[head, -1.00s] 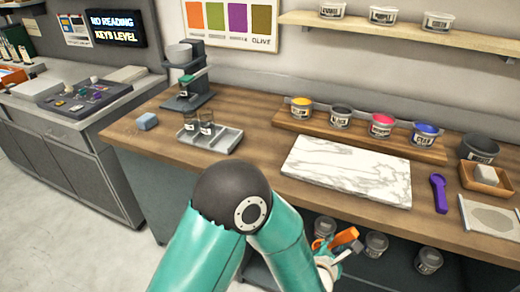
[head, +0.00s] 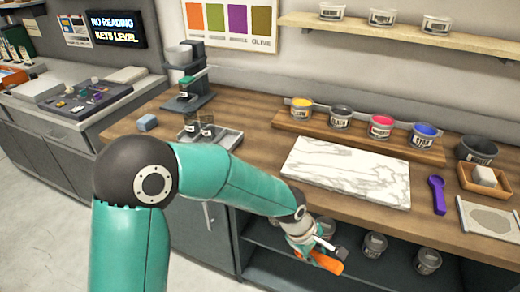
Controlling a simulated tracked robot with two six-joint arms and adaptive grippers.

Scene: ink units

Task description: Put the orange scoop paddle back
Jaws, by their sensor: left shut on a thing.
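My left gripper (head: 312,247) is at the end of the teal arm, in front of the bench's front edge and below the worktop. It is shut on the orange scoop paddle (head: 328,263), which hangs tilted down to the right in front of the open lower shelf. Part of the paddle is hidden by the gripper. A purple scoop paddle (head: 438,195) lies on the worktop to the right of the marble slab (head: 347,172). My right gripper is not in view.
Yellow (head: 301,107), black (head: 340,116), red (head: 380,126) and blue (head: 423,135) ink pots stand on a wooden riser at the back. A wooden box (head: 486,180) and a dark pot (head: 477,149) are at right. Grey pots (head: 428,261) stand on the lower shelf.

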